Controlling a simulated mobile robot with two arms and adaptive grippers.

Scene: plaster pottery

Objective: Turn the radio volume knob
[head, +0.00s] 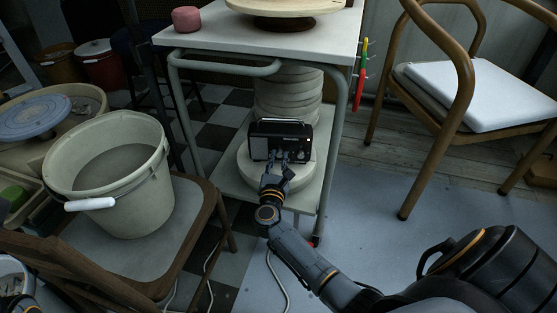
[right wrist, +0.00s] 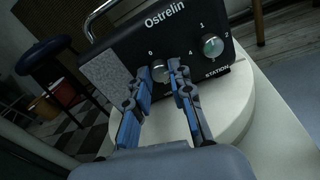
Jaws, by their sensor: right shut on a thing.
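A black radio (head: 280,140) with a carrying handle stands on a round pale disc on the cart's lower shelf. In the right wrist view its front reads "Ostrelin" and carries a speaker grille at left and two silver knobs. The left knob (right wrist: 160,71) has a scale around it; its label is hidden behind my fingers. The right knob (right wrist: 212,46) is marked "STATION". My right gripper (head: 282,158) is at the radio's front. In the right wrist view its blue-padded fingers (right wrist: 161,72) are shut on the left knob, one on each side.
The cart's top (head: 330,36) is above the radio, and its legs flank the shelf. Stacked pale discs (head: 288,90) stand behind the radio. A bucket (head: 110,185) on a chair is at left. A wooden armchair (head: 460,90) is at right. The floor in front is mostly open.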

